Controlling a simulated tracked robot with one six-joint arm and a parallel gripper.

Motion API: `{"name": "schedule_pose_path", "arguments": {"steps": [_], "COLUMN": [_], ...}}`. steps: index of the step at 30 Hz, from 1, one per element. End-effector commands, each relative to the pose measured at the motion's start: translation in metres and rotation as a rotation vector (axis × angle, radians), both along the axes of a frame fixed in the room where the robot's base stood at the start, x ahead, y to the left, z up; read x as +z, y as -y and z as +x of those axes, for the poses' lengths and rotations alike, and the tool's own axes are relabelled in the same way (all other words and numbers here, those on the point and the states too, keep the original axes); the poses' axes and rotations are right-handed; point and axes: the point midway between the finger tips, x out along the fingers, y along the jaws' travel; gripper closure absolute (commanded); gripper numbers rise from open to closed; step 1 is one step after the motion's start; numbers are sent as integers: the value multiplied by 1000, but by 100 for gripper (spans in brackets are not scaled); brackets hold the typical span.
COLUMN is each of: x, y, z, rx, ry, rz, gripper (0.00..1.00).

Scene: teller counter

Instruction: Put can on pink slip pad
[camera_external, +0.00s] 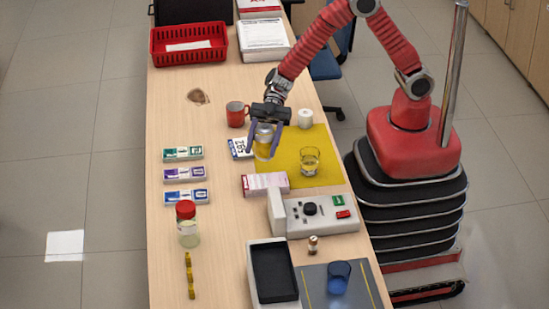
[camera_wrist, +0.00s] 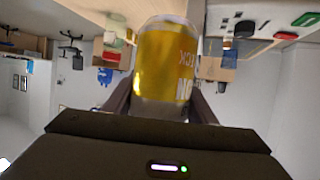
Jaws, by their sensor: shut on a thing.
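The can (camera_external: 264,145) is yellow and silver, upright in the external view, and held between the fingers of my gripper (camera_external: 264,133). The wrist view shows the can (camera_wrist: 165,65) close up, with pale lettering on its side, between the two dark fingers of my gripper (camera_wrist: 162,104). The pink slip pad (camera_external: 265,184) lies on the counter at the near left edge of the yellow mat. In the external view the can is farther back than the pad, over the mat's left edge. Its exact height is hard to tell.
The yellow mat (camera_external: 316,142) carries a glass (camera_external: 310,160) and a white candle-like cylinder (camera_external: 305,118). A number card (camera_external: 238,149) lies left of the can, with a red mug (camera_external: 236,113) behind. A grey device (camera_external: 315,216) stands just in front of the pad.

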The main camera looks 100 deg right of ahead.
Motion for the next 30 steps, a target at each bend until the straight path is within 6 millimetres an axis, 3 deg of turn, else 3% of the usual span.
{"name": "schedule_pose_path", "arguments": {"steps": [5,16,30], "x": [-8,-58,-66], "y": [0,0,0], "z": [0,0,0], "rx": [0,0,0], "ry": [0,0,0], "rz": [1,1,1], "gripper": [82,82,82]}}
